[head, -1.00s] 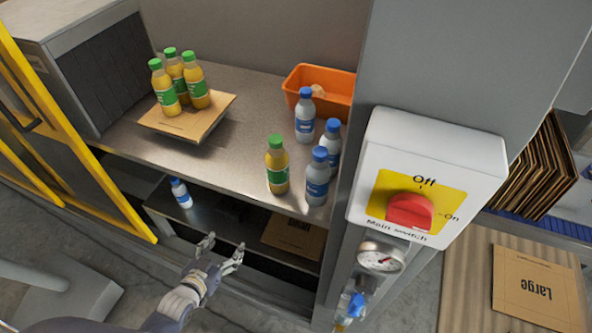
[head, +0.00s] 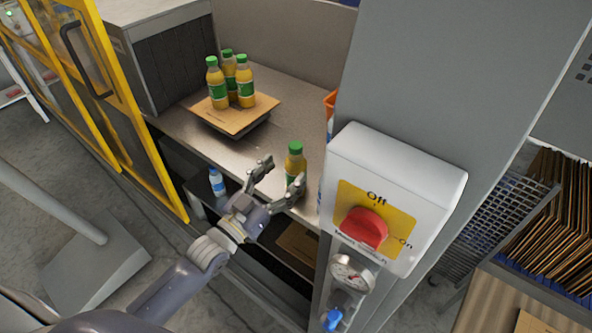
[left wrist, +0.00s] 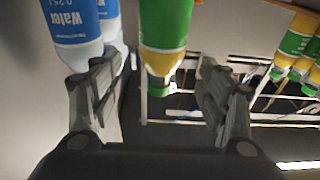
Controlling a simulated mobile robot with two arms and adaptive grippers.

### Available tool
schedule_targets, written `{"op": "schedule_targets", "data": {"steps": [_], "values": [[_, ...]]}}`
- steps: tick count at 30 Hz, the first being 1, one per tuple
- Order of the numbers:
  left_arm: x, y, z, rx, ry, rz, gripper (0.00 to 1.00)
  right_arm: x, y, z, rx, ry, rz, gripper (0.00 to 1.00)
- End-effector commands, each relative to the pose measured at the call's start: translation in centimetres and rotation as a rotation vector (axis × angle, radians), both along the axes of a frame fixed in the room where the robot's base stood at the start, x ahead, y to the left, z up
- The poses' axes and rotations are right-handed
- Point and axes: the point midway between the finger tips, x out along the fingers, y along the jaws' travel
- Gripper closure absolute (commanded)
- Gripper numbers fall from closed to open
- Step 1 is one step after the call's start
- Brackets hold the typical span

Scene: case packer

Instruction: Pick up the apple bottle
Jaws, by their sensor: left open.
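A yellow juice bottle with a green cap and green label (head: 295,158) stands upright near the front edge of the metal table; I take it as the apple bottle, but its label text is not readable. It also shows upside down in the left wrist view (left wrist: 165,25). My left gripper (head: 280,176) is open and empty, just in front of the bottle. In the left wrist view the bottle appears between the two fingers (left wrist: 158,98), with visible gaps on both sides. One finger hides its lower part in the head view. My right gripper is not in view.
Water bottles (left wrist: 75,22) stand close beside the juice bottle; the grey pillar with the switch box (head: 400,180) mostly hides them in the head view. Three similar juice bottles (head: 230,80) stand on cardboard (head: 262,106). Another water bottle (head: 217,183) is on the lower shelf.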

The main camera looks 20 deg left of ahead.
Motion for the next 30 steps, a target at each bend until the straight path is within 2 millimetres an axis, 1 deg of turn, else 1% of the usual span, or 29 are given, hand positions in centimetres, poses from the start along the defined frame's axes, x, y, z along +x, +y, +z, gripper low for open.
{"op": "schedule_targets", "data": {"steps": [7, 12, 16, 20, 26, 27, 29, 30], "values": [[1.4, -0.4, 0.6, 0.001, 0.0, 0.0, 0.31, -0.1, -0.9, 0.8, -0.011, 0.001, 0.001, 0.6], [3.6, -1.0, 1.4, 0.0, -0.001, 0.0, 0.31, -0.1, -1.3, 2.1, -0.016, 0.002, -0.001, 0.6], [4.9, -1.5, 1.2, 0.001, 0.0, 0.0, 0.31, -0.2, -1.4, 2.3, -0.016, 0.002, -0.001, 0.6], [5.4, -1.7, 1.2, 0.001, 0.001, 0.0, 0.31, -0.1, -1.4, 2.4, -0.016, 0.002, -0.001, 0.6], [5.4, -1.7, 1.1, 0.001, 0.001, 0.0, 0.31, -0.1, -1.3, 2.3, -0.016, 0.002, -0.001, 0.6], [5.4, -1.7, 1.1, 0.001, 0.001, 0.0, 0.36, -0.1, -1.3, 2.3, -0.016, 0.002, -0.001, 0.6], [5.4, -1.7, 1.1, 0.001, 0.001, 0.0, 0.49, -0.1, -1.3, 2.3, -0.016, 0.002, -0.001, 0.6], [5.4, -1.7, 1.1, 0.001, 0.001, 0.0, 0.58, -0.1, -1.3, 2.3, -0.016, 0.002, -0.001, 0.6]]}}
